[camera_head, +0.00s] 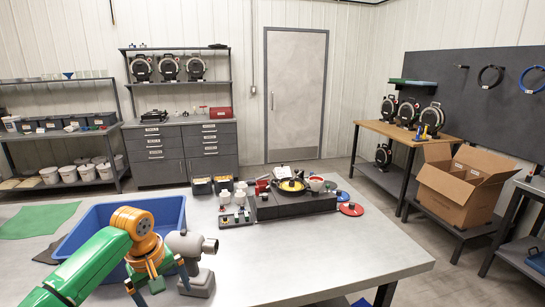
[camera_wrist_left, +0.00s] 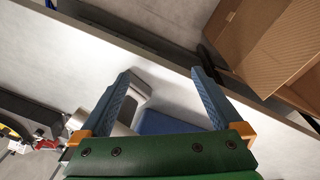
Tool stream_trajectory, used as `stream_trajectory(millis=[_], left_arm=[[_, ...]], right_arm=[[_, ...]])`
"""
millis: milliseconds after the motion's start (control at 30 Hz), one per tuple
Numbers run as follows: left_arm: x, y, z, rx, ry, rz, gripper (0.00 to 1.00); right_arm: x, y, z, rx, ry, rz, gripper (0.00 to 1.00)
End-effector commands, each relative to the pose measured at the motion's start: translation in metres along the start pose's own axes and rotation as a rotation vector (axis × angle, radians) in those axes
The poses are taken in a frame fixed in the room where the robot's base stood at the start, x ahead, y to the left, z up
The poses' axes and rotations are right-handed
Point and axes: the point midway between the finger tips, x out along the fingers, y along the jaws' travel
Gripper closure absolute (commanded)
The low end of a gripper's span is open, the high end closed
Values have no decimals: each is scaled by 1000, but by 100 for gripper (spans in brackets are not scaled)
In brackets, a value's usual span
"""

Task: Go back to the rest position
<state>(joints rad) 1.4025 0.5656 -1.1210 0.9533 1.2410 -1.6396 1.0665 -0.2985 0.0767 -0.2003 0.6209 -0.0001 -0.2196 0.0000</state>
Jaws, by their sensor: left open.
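My left gripper (camera_head: 162,288) is at the lower left of the head view, low over the near part of the table, with its green and orange arm coming in from the left. In the left wrist view its two blue fingers (camera_wrist_left: 160,85) stand wide apart with nothing gripped between them. A grey device with a short pipe (camera_head: 196,250) stands on the table just right of the gripper. A grey rounded part (camera_wrist_left: 137,92) shows beside and behind the left finger in the wrist view. My right gripper is not in view.
A blue bin (camera_head: 95,218) stands behind the arm. The seed meter station (camera_head: 300,205) with a round plate and cups sits at the table's back. A red disc (camera_head: 350,209) lies beside it. The table's right part is clear. A cardboard box (camera_head: 455,195) is at the right.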

Motion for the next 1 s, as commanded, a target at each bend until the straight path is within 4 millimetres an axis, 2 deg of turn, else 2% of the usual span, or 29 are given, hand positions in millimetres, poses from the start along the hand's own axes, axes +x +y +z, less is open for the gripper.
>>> stream_trajectory(millis=[33,167,267,300,367,400,467,533,633,700,800,900,1000], left_arm=[[25,2,3,29,-3,8,0],[100,3,13,132,20,44,0],[177,-10,34,236,40,63,0],[208,-21,46,281,49,66,0],[252,-41,69,351,60,63,0],[279,-57,86,397,66,56,0],[314,-84,115,469,70,44,0],[348,-120,152,552,68,24,0],[383,-175,212,677,51,-7,0],[397,-211,254,761,32,-25,0],[404,-253,303,860,4,-40,0],[404,-279,336,927,-16,-47,0],[403,-290,350,959,-26,-48,0]], right_arm=[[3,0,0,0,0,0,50],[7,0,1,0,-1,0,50],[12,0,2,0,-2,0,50],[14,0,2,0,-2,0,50],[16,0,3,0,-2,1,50],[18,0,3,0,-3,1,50],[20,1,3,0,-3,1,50],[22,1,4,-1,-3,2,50],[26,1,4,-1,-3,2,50],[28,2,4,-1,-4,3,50],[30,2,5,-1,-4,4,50],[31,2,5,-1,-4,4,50],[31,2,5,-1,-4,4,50]])
